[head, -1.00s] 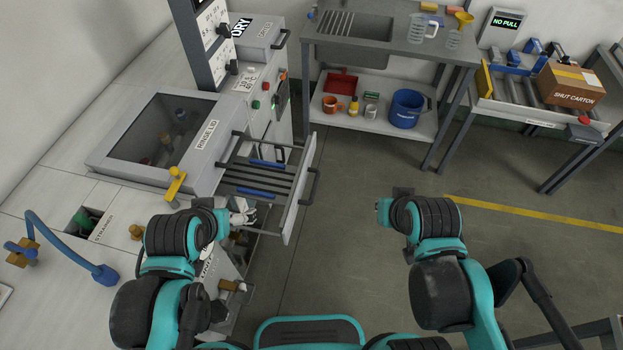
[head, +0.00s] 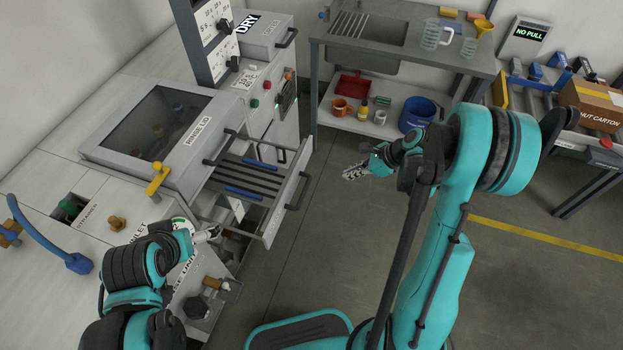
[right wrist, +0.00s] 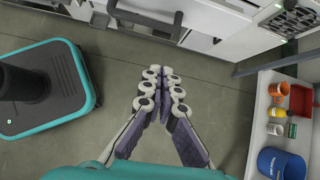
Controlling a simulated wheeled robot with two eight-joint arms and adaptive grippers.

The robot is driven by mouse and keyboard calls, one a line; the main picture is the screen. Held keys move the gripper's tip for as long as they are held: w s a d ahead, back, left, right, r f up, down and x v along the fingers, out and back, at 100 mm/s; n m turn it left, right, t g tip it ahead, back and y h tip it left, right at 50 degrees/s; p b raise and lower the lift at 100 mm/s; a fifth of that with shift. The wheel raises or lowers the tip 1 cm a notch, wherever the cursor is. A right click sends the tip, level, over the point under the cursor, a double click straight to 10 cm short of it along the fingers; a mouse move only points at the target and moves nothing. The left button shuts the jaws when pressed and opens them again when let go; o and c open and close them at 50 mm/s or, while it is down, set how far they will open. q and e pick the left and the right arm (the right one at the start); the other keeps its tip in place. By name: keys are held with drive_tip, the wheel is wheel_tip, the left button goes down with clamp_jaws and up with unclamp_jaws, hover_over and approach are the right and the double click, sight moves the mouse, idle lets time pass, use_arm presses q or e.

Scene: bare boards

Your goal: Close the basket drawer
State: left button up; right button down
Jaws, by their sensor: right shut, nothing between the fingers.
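The basket drawer (head: 285,205) is pulled out of the machine under the rinse lid. Its grey front panel carries a dark bar handle (head: 299,178), and dark rails with blue strips show inside it. My right gripper (head: 352,173) is shut and empty, in open air to the right of the drawer front and apart from it. In the right wrist view its fingers (right wrist: 163,75) are together, with the drawer handle (right wrist: 145,20) beyond them at the top. My left gripper (head: 213,233) is near the machine's front, left of the drawer panel; its finger opening is too small to tell.
The rinse lid (head: 160,120) is down. A yellow handle (head: 157,178) stands at its front corner. A sink bench (head: 400,60) with a lower shelf holding a blue bucket (head: 417,114) stands behind. The floor (head: 330,250) right of the drawer is clear.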

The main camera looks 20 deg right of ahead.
use_arm(q)
drive_tip(key=shift+s+a+f+b, duration=0.1)
drive_tip(key=shift+f+b, duration=2.15)
drive_tip(key=shift+b, duration=0.05)
use_arm(e)
drive_tip(key=w+a+r+x, duration=0.1)
drive_tip(key=x, duration=1.2)
drive_tip(key=shift+w+a+m, duration=0.2)
drive_tip(key=shift+a+m, duration=0.1)
drive_tip(key=shift+a, duration=0.2)
